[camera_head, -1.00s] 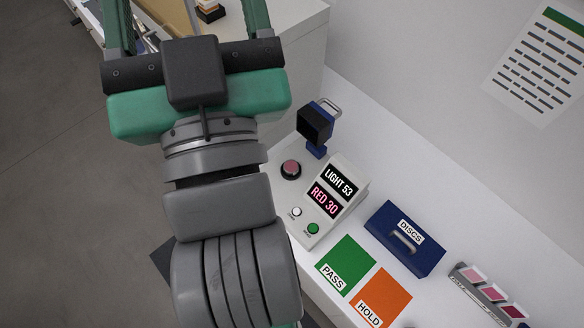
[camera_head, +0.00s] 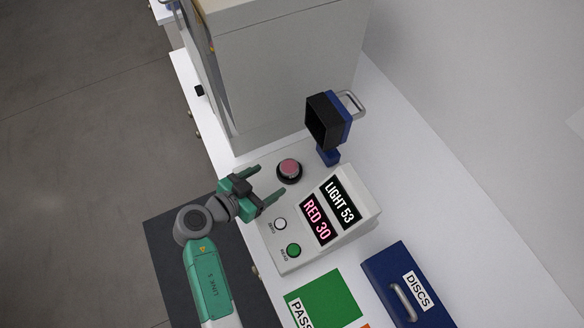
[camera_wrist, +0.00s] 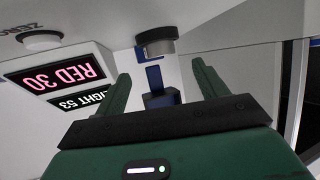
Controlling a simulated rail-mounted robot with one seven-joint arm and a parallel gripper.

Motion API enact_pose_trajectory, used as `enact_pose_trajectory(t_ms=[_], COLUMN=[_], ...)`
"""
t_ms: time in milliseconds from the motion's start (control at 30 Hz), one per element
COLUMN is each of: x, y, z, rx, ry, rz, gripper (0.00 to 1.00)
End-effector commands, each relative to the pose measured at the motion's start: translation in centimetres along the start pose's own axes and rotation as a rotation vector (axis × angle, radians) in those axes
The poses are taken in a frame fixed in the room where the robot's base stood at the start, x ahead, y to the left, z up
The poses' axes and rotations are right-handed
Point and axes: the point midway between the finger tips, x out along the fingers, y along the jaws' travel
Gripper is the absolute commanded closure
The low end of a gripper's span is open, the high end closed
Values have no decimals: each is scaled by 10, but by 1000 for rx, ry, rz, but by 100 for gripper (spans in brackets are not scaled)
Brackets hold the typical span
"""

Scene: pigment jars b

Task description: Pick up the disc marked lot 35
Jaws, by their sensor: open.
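A pink disc (camera_head: 289,167) sits on a round black seat on top of the white instrument (camera_head: 324,252). No lot mark can be read on it. My gripper (camera_head: 270,181) is open and empty, just left of the disc, its two fingers pointing towards it. The fingers look apart from the disc. In the wrist view, my open gripper (camera_wrist: 163,85) shows with a grey round part (camera_wrist: 157,42) beyond the fingers, seemingly the seat with the disc; the disc's face does not show there.
The instrument's displays (camera_head: 328,210) read LIGHT 53 and RED 30. A blue stand with a black hood (camera_head: 328,121) rises behind the disc. A blue DISCS box (camera_head: 385,272) and a green PASS card (camera_head: 325,302) lie at the lower right. A pale cabinet (camera_head: 290,60) stands behind.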

Motion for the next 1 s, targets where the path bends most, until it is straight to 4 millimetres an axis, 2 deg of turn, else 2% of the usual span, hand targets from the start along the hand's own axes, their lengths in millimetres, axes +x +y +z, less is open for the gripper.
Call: enact_pose_trajectory(t_ms=[67,200,467,733,1000], x=[11,18,61,65,65], y=[0,0,0,0,0], z=[-1,-2,-4,-4,-4], rx=[1,1,1,1,1], ry=[-1,-1,-2,-1,-1], rz=[2,0,1,-1,-1], gripper=[28,28,28,28,80])
